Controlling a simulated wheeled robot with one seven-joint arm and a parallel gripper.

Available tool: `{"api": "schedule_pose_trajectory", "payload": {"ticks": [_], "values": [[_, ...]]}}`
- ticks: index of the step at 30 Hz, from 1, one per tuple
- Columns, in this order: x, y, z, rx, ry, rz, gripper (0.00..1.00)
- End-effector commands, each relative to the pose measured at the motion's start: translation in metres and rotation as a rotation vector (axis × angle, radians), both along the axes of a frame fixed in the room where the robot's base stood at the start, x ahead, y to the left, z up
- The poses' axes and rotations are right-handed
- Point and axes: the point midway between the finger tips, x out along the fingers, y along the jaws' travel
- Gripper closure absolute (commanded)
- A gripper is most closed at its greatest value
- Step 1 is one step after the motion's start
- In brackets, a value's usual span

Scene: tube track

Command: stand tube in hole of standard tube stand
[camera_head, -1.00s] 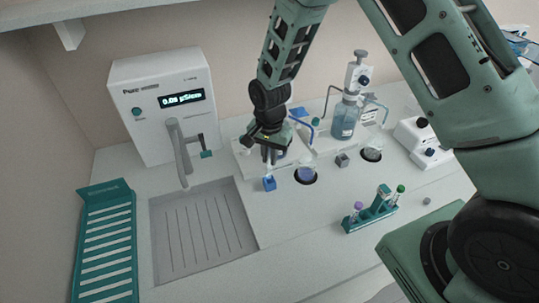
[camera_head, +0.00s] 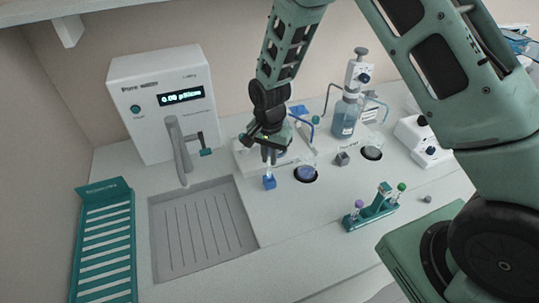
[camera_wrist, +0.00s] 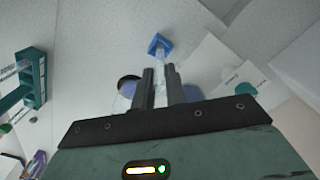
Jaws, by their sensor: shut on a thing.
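My gripper (camera_head: 268,158) points down at the back of the bench and is shut on a clear, slim tube (camera_wrist: 161,57). The tube's lower end is at a small blue block-shaped stand (camera_head: 269,183), which also shows in the wrist view (camera_wrist: 158,42). I cannot tell whether the tube's end is inside the block or just above it. The fingers (camera_wrist: 160,88) hide the tube's upper part. A teal rack (camera_head: 382,206) stands to the right, with a purple-capped tube (camera_head: 359,205) and a green-capped tube (camera_head: 401,187).
A blue bottle (camera_head: 345,118) stands behind. A sink (camera_head: 202,230) and white water unit (camera_head: 163,106) are at the left. The bench front is clear.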

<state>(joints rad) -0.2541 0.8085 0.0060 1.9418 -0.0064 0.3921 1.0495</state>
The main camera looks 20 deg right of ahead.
Motion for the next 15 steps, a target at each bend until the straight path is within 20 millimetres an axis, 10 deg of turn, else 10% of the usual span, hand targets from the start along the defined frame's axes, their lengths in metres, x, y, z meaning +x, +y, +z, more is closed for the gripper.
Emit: {"api": "schedule_pose_trajectory", "payload": {"ticks": [15], "values": [[0.0000,0.0000,-0.0068,0.000,0.000,0.000,1.00]]}}
